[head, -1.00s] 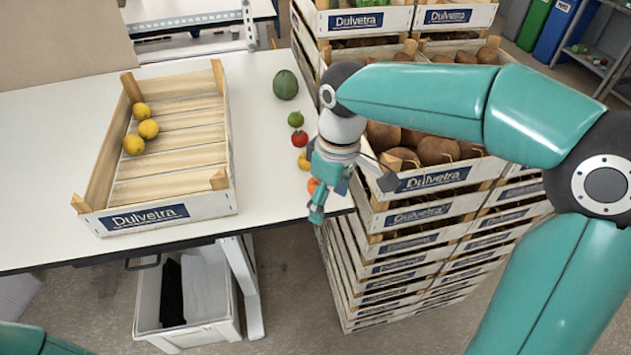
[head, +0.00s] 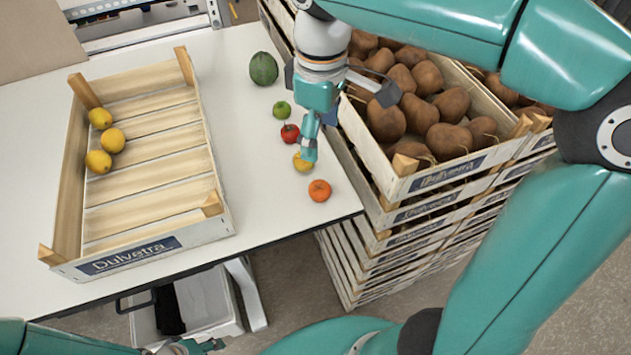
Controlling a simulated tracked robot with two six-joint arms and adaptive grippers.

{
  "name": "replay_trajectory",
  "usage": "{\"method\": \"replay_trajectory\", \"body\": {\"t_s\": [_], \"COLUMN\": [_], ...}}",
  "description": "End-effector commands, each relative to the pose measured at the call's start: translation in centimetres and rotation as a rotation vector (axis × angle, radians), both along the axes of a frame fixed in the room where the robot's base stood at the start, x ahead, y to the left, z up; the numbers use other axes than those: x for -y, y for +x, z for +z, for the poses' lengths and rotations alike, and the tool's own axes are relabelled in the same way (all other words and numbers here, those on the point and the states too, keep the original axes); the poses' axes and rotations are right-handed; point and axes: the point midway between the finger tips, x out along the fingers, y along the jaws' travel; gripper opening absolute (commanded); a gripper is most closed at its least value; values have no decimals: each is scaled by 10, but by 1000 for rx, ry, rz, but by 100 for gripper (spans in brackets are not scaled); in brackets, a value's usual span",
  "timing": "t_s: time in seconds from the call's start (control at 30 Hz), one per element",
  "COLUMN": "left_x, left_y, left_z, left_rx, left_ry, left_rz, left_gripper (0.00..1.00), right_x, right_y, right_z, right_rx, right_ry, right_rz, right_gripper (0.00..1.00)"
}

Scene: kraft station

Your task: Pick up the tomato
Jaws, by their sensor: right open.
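The red tomato (head: 289,134) lies on the white table, in a row of fruit near the table's right edge. My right gripper (head: 317,131) is open and empty, just to the right of the tomato and above the table edge. One teal finger hangs in front of the yellow fruit (head: 301,164) and partly hides it. The tomato is almost fully in view; I cannot tell whether a finger touches it. What seems to be part of my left gripper (head: 188,347) shows at the bottom edge, mostly cut off.
A green fruit (head: 282,109) and a larger dark green one (head: 263,68) lie behind the tomato; an orange fruit (head: 319,190) lies in front. A wooden crate (head: 215,222) with several lemons stands left. Stacked crates (head: 440,178) of brown produce stand close on the right.

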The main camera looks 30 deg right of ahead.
Motion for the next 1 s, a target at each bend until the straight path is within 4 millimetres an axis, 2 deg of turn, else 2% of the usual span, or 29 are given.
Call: {"method": "replay_trajectory", "body": {"t_s": [0.2, 0.4, 0.77, 1.0], "left_x": [0, 0, 0, 0], "left_y": [0, 0, 0, 0], "left_z": [-3, -3, 0, 5], "left_rx": [0, 0, 0, 0], "left_ry": [0, 0, 0, 0], "left_rz": [0, 0, 0, 0], "left_gripper": [40, 40, 40, 40], "right_x": [4, 4, 4, 3], "right_y": [-4, -3, -3, -2], "right_z": [-48, -85, -112, -145], "right_rx": [-6, -4, -4, -4], "right_ry": [1, 0, 1, 0], "right_rz": [-10, -14, -15, -15], "right_gripper": [75, 75, 75, 75]}}
